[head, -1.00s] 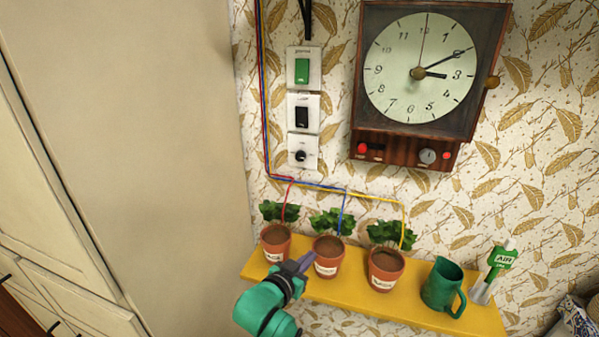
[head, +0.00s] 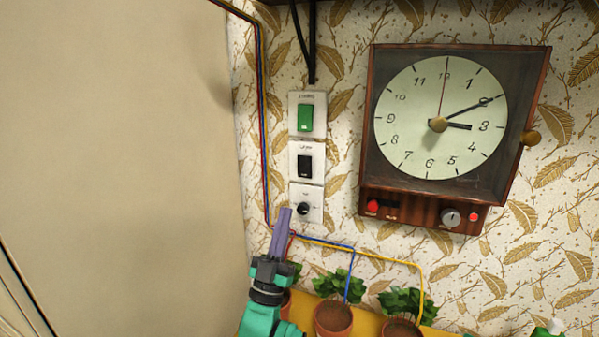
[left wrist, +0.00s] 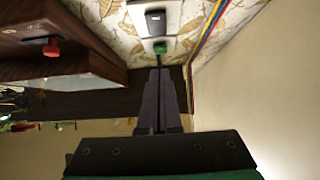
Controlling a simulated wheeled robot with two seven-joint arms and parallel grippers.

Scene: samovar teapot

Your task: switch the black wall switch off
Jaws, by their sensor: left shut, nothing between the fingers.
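The black wall switch (head: 304,166) is on a white plate on the papered wall, between a green switch (head: 305,118) above it and a black round knob (head: 303,208) below it. In the left wrist view, the black switch (left wrist: 155,15) is at the top edge with the green one (left wrist: 160,47) just past the fingertips. My left gripper (head: 283,213) is shut and empty, its purple fingers pointing up. In the head view its tips are just left of the round knob, lower than the black switch. Contact with the wall cannot be told. My right gripper is not in view.
A wooden clock box (head: 365,195) with a red button and knobs hangs to the right of the switches. Coloured wires run down the wall on the left and across below. Potted plants (head: 333,318) stand on a yellow shelf (head: 367,326) below. A plain beige surface fills the left.

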